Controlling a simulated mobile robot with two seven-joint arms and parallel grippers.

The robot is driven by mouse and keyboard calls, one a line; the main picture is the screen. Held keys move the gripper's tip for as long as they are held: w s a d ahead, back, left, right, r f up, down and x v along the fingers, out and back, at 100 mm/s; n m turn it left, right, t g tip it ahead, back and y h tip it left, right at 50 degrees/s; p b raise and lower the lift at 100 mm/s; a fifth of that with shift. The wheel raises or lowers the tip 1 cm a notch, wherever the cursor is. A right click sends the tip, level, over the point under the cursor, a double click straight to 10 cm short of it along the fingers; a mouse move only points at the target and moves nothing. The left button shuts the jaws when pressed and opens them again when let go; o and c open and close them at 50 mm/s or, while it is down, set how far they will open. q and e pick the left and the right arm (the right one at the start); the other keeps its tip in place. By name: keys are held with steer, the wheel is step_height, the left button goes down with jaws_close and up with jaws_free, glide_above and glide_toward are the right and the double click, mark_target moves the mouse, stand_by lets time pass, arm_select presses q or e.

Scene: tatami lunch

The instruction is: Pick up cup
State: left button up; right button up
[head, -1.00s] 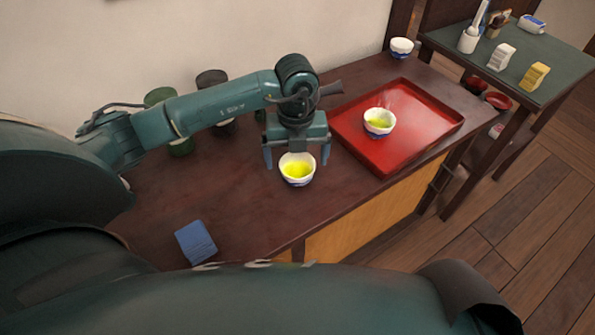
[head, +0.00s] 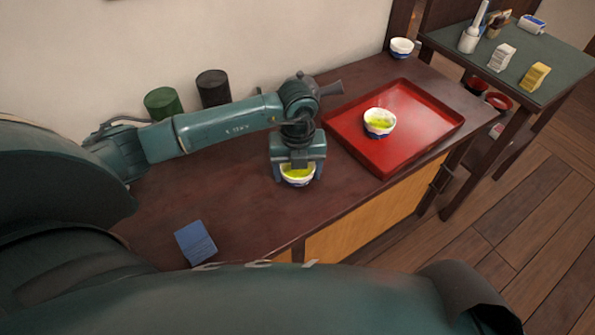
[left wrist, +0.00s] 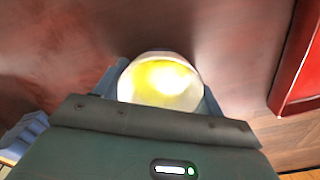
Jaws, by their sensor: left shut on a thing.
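A white and blue cup (head: 298,181) with yellow-green tea stands upright on the dark wooden counter, left of the red tray. My left gripper (head: 298,172) is lowered over it, with its fingers shut on the cup's two sides. In the left wrist view the cup (left wrist: 160,82) sits between the fingers, its lower side hidden by the gripper body. A second, similar cup (head: 379,123) with green tea stands on the red tray (head: 428,112). My right gripper is not in view.
A green canister (head: 163,103) and a dark canister (head: 213,88) stand by the wall behind my left arm. A blue folded cloth (head: 195,243) lies at the front left. Another bowl (head: 401,47) stands at the far end of the counter (head: 240,200).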

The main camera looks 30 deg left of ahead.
arm_select(q)
steer(key=c, duration=0.4)
steer(key=shift+r, duration=0.1)
